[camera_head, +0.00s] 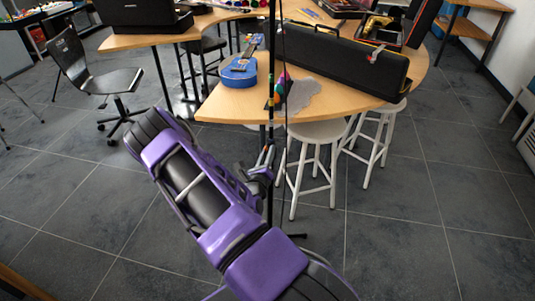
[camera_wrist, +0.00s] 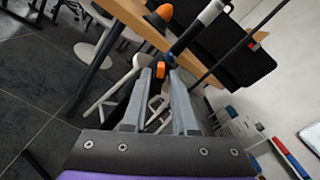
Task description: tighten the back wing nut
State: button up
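A thin black stand (camera_head: 271,85) rises upright just beyond my arm in the head view. In the wrist view its dark pole (camera_wrist: 240,45) runs diagonally at the upper right. A dark rod with a white and blue end (camera_wrist: 200,27) slants down toward my fingertips. A small orange piece (camera_wrist: 160,70), apparently a wing nut, shows between the tips of my gripper (camera_wrist: 161,75). The fingers stand apart, with a narrow gap on each side of it. I cannot tell its depth or whether they touch it. In the head view my gripper (camera_head: 267,157) is beside the stand, its tips partly hidden.
A wooden table (camera_head: 225,105) stands behind, with a blue ukulele (camera_head: 240,68) and a long black case (camera_head: 340,60) on it. White stools (camera_head: 318,132) stand below its edge. A black chair (camera_head: 100,80) is at the left. Grey floor at the right is clear.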

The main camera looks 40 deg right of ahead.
grip_shut()
jog(key=shift+m, duration=0.3)
jog(key=m+p, duration=0.4)
jog(key=m, duration=2)
jog(key=shift+f, duration=0.15)
dwell(0.3)
jog(key=shift+o, duration=2.3)
grip_release()
jog(key=shift+s, duration=0.1)
